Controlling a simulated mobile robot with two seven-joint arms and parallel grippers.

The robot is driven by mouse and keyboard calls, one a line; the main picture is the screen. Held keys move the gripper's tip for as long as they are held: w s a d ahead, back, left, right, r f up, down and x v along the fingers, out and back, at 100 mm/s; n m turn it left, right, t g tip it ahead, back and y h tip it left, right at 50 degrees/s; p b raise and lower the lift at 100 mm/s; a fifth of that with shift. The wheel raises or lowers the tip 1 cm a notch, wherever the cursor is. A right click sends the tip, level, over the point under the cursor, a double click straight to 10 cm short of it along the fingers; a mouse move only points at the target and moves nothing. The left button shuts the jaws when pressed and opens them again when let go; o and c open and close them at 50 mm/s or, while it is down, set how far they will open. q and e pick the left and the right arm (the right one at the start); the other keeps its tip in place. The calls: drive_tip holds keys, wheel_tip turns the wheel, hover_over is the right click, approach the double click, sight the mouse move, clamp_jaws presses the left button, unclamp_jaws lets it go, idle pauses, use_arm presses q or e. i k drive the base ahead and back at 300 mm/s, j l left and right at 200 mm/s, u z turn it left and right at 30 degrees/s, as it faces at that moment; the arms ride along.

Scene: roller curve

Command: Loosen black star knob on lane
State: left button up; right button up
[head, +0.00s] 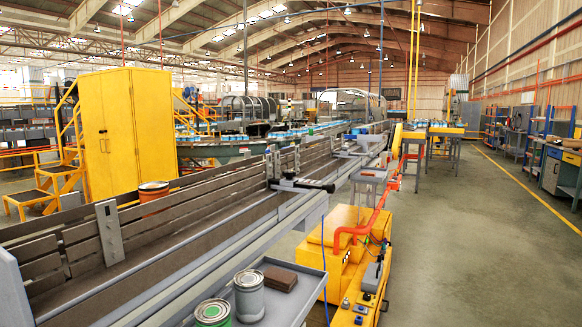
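The lane (200,215) is a long grey conveyor channel with slatted side walls, running from the lower left toward the back. A bracket with a dark cross rod (305,185) sits across it near the middle of the view. A small black part (330,188) at the rod's right end may be the black star knob, but it is too small to make out a star shape. Neither of my grippers shows in the head view.
A grey tray (305,288) at the lane's near right side holds two cans (249,295) and a brown block (281,279). The floor (470,240) farther right is clear.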

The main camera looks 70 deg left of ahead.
sight(289, 173)
drive_tip(key=i+u, duration=0.2)
drive_tip(key=u, duration=0.25)
drive_tip(key=i+u, duration=0.2)
drive_tip(key=u, duration=0.25)
drive_tip(key=i+l+u, duration=0.1)
drive_tip(key=u, duration=0.3)
drive_tip(key=i+l+u, duration=0.15)
drive_tip(key=u, duration=0.3)
drive_tip(key=i+l+u, duration=0.1)
drive_tip(key=u, duration=0.35)
drive_tip(key=i+l+u, duration=0.2)
drive_tip(key=u, duration=0.2)
drive_tip(key=i+l+u, duration=0.2)
drive_tip(key=u, duration=0.25)
drive_tip(key=i+l+u, duration=0.1)
drive_tip(key=l+u, duration=0.15)
drive_tip(key=u, duration=0.2)
